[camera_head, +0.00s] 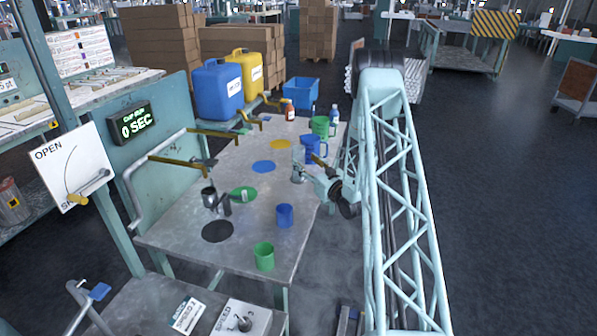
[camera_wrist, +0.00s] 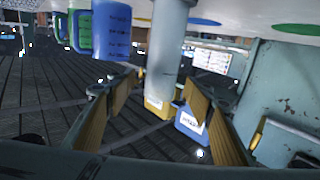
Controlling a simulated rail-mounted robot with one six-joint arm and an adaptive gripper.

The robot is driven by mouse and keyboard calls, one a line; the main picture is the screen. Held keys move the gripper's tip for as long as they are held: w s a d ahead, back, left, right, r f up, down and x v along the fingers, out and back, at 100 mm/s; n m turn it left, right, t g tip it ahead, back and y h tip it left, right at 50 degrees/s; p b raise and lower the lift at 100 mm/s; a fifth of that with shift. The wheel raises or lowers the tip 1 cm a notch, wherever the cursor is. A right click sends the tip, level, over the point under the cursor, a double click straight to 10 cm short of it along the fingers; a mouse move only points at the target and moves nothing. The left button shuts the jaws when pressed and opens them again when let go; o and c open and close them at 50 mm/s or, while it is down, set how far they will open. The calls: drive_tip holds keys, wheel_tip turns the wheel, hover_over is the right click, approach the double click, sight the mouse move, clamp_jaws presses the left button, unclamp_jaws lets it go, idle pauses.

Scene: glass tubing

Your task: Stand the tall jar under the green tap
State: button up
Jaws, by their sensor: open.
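A pale grey tall jar (camera_head: 298,153) stands upright on the metal table, left of the blue measuring jug. In the wrist view, which is upside down, the jar (camera_wrist: 166,50) shows between the fingers. My gripper (camera_head: 301,171) is open at the jar's side, reaching in from the right. In the wrist view its yellow-padded fingers (camera_wrist: 160,80) are spread on both sides of the jar, with no clear contact. A green disc (camera_head: 243,193) lies on the table. A brass tap (camera_head: 180,161) juts out from the panel near it; no green shows clearly on the tap.
A blue jug (camera_head: 311,150) and green jug (camera_head: 320,126) stand close behind the jar. A blue mug (camera_head: 285,215) and green mug (camera_head: 264,256) stand at the front. A dark metal vessel (camera_head: 208,196) is beside the green disc. Table around the blue disc (camera_head: 264,167) is clear.

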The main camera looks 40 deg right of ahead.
sight(302, 158)
drive_tip(key=shift+w+d, duration=0.1)
drive_tip(key=shift+w, duration=0.4)
drive_tip(key=shift+w+d+f, duration=0.1)
drive_tip(key=shift+w+d, duration=0.1)
drive_tip(key=shift+w, duration=1.1)
drive_tip(key=shift+w+d+f, duration=0.1)
drive_tip(key=shift+w+d, duration=0.05)
drive_tip(key=shift+w, duration=1.1)
drive_tip(key=shift+c, duration=0.4)
drive_tip(key=c, duration=1.2)
drive_tip(key=shift+r, duration=0.2)
